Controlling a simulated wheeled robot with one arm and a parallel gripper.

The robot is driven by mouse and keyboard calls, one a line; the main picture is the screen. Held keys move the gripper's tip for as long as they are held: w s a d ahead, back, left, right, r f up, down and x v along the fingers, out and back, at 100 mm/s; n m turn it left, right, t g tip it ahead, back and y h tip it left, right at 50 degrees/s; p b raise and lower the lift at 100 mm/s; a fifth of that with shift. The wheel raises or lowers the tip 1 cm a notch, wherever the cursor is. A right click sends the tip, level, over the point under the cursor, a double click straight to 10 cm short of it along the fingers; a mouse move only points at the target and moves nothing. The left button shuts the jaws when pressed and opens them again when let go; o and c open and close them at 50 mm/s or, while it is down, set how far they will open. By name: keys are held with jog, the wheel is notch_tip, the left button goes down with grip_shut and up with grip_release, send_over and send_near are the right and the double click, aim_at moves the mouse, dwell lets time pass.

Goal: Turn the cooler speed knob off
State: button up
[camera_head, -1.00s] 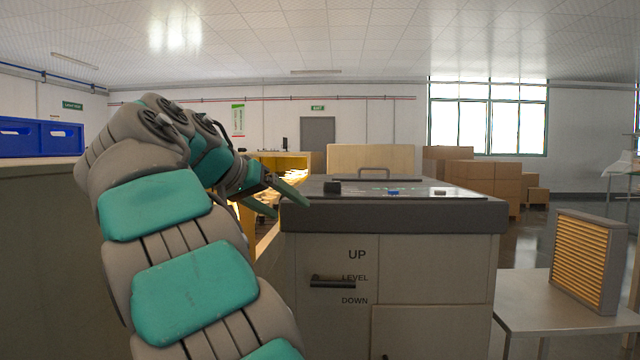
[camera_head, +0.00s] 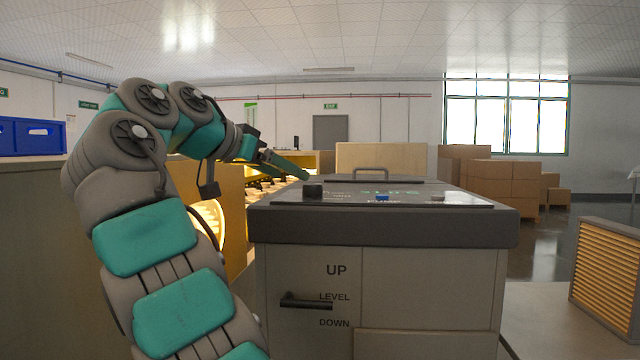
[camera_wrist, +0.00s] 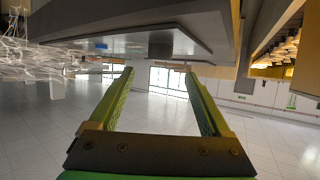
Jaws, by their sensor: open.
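A dark block-like knob (camera_head: 313,190) stands on the left of the panel (camera_head: 450,201) on top of the grey cabinet (camera_head: 400,233). I take it for the cooler speed knob; its label and setting are too small to read. In the wrist view, which looks upside down, the knob (camera_wrist: 160,48) shows beyond the fingertips, roughly centred between them. My gripper (camera_head: 290,172) is open and empty, above and left of the knob in the head view and apart from it. Its two green fingers (camera_wrist: 160,73) are spread in the wrist view.
A blue button (camera_head: 382,197) and a small pale part (camera_head: 437,198) sit right of the knob. A metal handle (camera_head: 371,171) rises behind the panel. A black lever (camera_head: 306,301) is on the cabinet's front. A lit yellow rack (camera_head: 231,205) stands left. A slatted filter (camera_head: 607,278) stands right.

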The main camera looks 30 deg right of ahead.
aim_at(307, 185)
jog(key=shift+d, duration=0.5)
jog(key=shift+x, duration=3.3)
jog(key=shift+w+a+f, duration=0.1)
jog(key=shift+w+f, duration=0.05)
jog(key=shift+c, duration=0.3)
grip_shut()
